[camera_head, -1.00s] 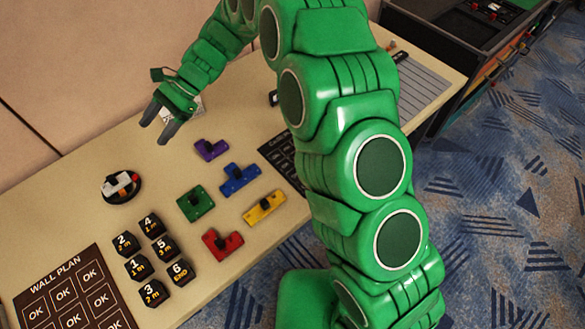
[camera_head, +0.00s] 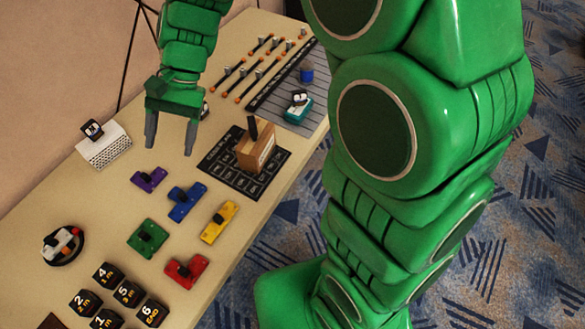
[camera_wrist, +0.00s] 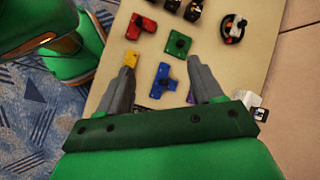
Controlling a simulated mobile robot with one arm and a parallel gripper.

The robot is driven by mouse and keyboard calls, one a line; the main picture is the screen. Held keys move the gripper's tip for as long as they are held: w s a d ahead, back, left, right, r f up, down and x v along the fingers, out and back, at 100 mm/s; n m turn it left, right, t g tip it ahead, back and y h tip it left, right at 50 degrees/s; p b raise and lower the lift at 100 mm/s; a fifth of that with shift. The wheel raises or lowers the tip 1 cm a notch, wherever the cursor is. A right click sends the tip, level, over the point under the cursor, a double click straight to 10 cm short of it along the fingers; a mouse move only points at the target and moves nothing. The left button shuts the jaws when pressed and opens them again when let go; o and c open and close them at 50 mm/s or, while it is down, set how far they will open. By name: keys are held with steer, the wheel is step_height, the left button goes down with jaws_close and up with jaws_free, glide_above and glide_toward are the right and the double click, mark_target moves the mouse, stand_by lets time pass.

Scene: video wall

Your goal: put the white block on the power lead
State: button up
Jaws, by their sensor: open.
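Small white, orange and grey pieces lie in a round black dish (camera_head: 68,258) at the left of the table; a white block (camera_head: 64,236) seems to be among them. The dish also shows at the top right of the wrist view (camera_wrist: 233,40). Several thin dark leads with orange ends (camera_head: 228,76) lie at the back of the table; I cannot tell which is the power lead. My gripper (camera_head: 170,147) is open and empty above the table, between a white ridged slab and a wooden box. In the wrist view the fingers (camera_wrist: 163,69) point toward the coloured pieces.
Purple (camera_head: 149,179), blue (camera_head: 183,207), green (camera_head: 146,244), yellow (camera_head: 218,224) and red (camera_head: 187,277) pieces lie mid-table. The white slab (camera_head: 106,150) carries a black item. The wooden box (camera_head: 262,154) stands on a black mat (camera_head: 217,162). Black numbered tokens (camera_head: 127,292) are at the front.

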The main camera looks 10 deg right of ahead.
steer(key=s+d+t+h, duration=0.1)
steer(key=s+d, duration=0.4)
steer(key=d, duration=0.4)
steer(key=s+d+r+n+t+h, duration=0.1)
steer(key=s+d+h, duration=0.1)
steer(key=s+d, duration=0.4)
steer(key=s+d+r+n+t+h, duration=0.1)
steer(key=s+d, duration=0.5)
steer(key=d, duration=0.6)
steer(key=shift+s+d+t+h, duration=0.25)
steer(key=shift+d+t+h, duration=0.05)
steer(key=shift+h, duration=0.2)
